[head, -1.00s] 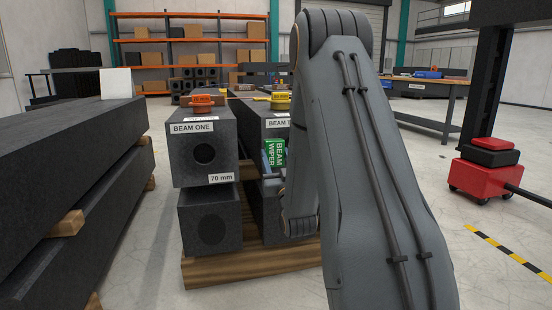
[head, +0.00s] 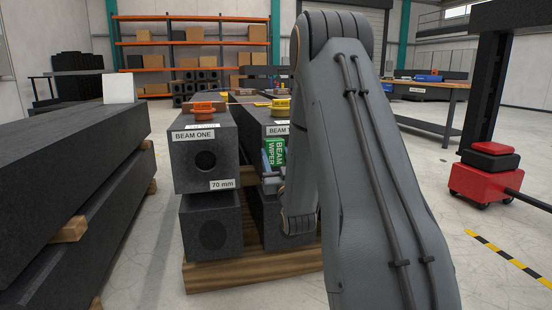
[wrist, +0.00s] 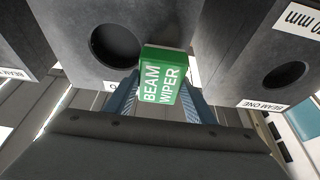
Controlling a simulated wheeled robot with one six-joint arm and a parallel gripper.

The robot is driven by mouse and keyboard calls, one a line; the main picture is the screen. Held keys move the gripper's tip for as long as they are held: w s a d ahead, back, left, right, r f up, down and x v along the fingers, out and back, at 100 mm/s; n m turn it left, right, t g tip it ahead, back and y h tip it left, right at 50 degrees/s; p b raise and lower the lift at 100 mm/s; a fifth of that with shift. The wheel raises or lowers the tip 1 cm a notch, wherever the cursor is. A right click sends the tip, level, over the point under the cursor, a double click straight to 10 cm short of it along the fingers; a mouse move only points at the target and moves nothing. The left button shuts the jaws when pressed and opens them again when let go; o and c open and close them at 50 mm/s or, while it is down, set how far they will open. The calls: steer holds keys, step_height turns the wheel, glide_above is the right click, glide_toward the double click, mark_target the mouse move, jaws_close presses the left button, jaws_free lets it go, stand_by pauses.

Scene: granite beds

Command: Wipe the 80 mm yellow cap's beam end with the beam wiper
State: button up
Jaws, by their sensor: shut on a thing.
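My gripper (wrist: 159,97) is shut on the green beam wiper (wrist: 162,76), a block with white BEAM WIPER lettering between the blue fingers. In the head view the wiper (head: 275,152) is in front of beam two (head: 253,133), partly hidden by my arm. The yellow cap (head: 281,107) sits on top of beam two. In the wrist view beam two's end (wrist: 70,45), with a round dark hole, is just beyond the wiper; I cannot tell whether they touch.
Beam one (head: 205,183), with an orange cap (head: 203,108) and a 70 mm label, stands left of beam two. More beam ends lie below on a wooden pallet (head: 250,270). A long dark beam stack (head: 75,180) is at left.

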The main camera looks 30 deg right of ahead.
steer(key=shift+w+f+b, duration=0.2)
steer(key=shift+f+b, duration=0.55)
steer(key=shift+f, duration=0.5)
steer(key=shift+s+r+p, duration=0.1)
steer(key=shift+r+p, duration=0.9)
steer(key=shift+r, duration=0.25)
steer(key=shift+o, duration=0.2)
steer(key=shift+f+b, duration=0.8)
steer(key=shift+f, duration=0.5)
steer(key=shift+r+p, duration=1)
steer(key=shift+r, duration=0.35)
steer(key=shift+f+b, duration=0.8)
steer(key=shift+f, duration=0.5)
steer(key=shift+c, duration=0.2)
steer(key=shift+s+a+p, duration=0.2)
steer(key=shift+s+p, duration=0.2)
steer(key=shift+s, duration=0.3)
